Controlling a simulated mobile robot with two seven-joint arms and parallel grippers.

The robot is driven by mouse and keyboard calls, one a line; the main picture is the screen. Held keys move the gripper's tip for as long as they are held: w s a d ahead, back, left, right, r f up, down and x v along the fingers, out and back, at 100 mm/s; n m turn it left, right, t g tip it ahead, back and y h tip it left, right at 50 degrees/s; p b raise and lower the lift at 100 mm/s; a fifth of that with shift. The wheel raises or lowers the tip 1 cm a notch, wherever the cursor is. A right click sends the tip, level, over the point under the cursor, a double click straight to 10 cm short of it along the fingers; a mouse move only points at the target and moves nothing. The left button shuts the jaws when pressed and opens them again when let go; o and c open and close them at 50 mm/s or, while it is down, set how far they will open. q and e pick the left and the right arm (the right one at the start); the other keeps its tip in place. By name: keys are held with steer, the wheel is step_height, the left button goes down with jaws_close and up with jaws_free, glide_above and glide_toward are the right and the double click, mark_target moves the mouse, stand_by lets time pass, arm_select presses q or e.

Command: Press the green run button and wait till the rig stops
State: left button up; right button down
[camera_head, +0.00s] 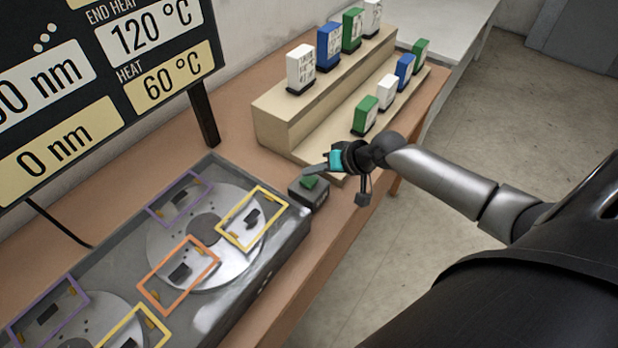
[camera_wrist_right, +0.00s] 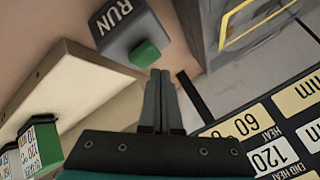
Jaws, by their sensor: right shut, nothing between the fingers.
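The green run button (camera_head: 310,182) sits on a small dark box (camera_head: 312,197) at the right end of the rig. In the right wrist view the button (camera_wrist_right: 145,54) is on a grey box (camera_wrist_right: 118,32) lettered RUN. My right gripper (camera_head: 308,170) is shut and empty, its fingertips by the button; whether they touch it I cannot tell. The rig (camera_head: 258,278) is a grey case with round metal discs and coloured frames on top. My left gripper is not in view.
A stepped wooden stand (camera_head: 285,132) holds several white, blue and green blocks behind the button. A display board (camera_head: 130,55) stands at the back left, with readings such as 0 nm and 60 °C. Bare floor (camera_head: 490,120) lies to the right.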

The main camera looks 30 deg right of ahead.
mark_target(313, 182)
steer(key=shift+f, duration=0.15)
steer(key=shift+f, duration=0.3)
steer(key=shift+f+b, duration=0.65)
stand_by(0.6)
steer(key=shift+r, duration=0.1)
steer(key=shift+r+p, duration=0.95)
steer(key=shift+p, duration=0.2)
step_height(313, 182, up, 5)
steer(key=p, duration=0.5)
steer(key=shift+r, duration=0.1)
